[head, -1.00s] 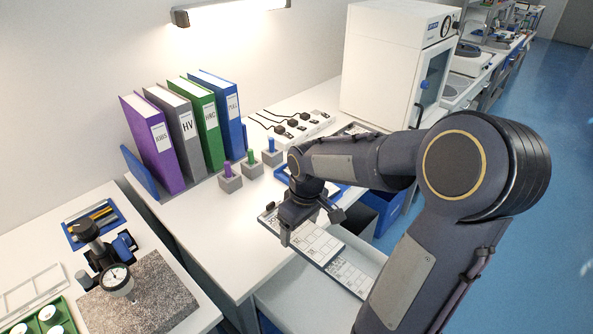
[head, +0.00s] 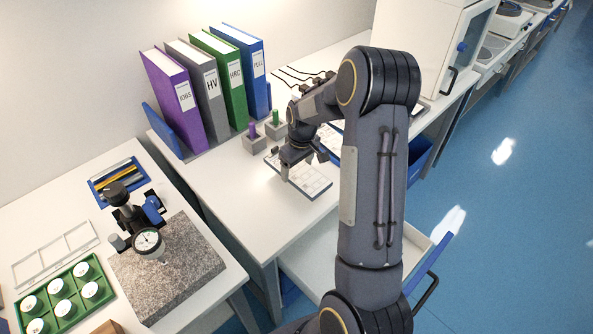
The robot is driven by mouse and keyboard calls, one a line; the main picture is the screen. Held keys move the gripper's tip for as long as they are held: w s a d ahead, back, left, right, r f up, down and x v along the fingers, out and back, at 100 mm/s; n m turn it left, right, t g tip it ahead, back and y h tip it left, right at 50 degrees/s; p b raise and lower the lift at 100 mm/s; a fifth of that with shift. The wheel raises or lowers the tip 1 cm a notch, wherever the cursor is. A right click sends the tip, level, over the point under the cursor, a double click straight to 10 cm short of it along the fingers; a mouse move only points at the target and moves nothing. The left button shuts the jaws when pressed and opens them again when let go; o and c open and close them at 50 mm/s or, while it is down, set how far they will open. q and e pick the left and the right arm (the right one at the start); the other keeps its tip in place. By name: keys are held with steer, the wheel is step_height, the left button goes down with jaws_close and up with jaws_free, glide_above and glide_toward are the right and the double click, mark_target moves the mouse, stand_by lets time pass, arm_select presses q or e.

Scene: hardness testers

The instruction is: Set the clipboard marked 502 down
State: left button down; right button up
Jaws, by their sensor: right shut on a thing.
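The clipboard (head: 314,184) is a flat board with a white printed sheet of boxes. It is at the right front part of the white desk, over the desktop. I cannot read its number, and I cannot tell whether it touches the desktop. My right gripper (head: 287,172) is shut on the clipboard near its left part, pointing down from above. The gripper and wrist hide the back left part of the board. My left gripper is not in view.
Binders (head: 233,80) stand at the back of the desk (head: 222,187), with small blocks holding coloured pegs (head: 254,143) before them. A blue-edged tray (head: 331,140) lies behind the clipboard. An open drawer (head: 312,262) is below. A dial gauge stand (head: 148,241) stands left.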

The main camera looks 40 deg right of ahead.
mark_target(297, 168)
steer(key=shift+w+d+f, duration=0.15)
steer(key=shift+w+f, duration=0.3)
steer(key=shift+f, duration=0.1)
steer(key=shift+w+f+p, duration=0.1)
steer(key=shift+f+p, duration=0.35)
steer(key=shift+f, duration=1.3)
steer(key=o, duration=1.1)
steer(key=r, duration=0.4)
steer(key=s+r, duration=0.1)
steer(key=r, duration=0.7)
steer(key=shift+s+r+b, duration=0.2)
steer(key=shift+s+b, duration=0.15)
steer(key=shift+b, duration=0.05)
steer(key=s+a+r+m+t+y, duration=0.2)
steer(key=s+a+r+t, duration=0.1)
steer(key=s+a+r, duration=0.9)
steer(key=shift+m+t+y, duration=0.4)
steer(key=shift+t+y, duration=0.2)
steer(key=shift+y, duration=0.2)
steer(key=s+a+f, duration=0.1)
steer(key=s+a, duration=0.2)
steer(key=s, duration=0.1)
steer(key=s+a+f, duration=0.1)
steer(key=s+a, duration=0.1)
steer(key=s, duration=0.2)
steer(key=s+a+f, duration=0.1)
steer(key=s+a, duration=0.2)
steer(key=s, duration=0.1)
steer(key=shift+a, duration=0.3)
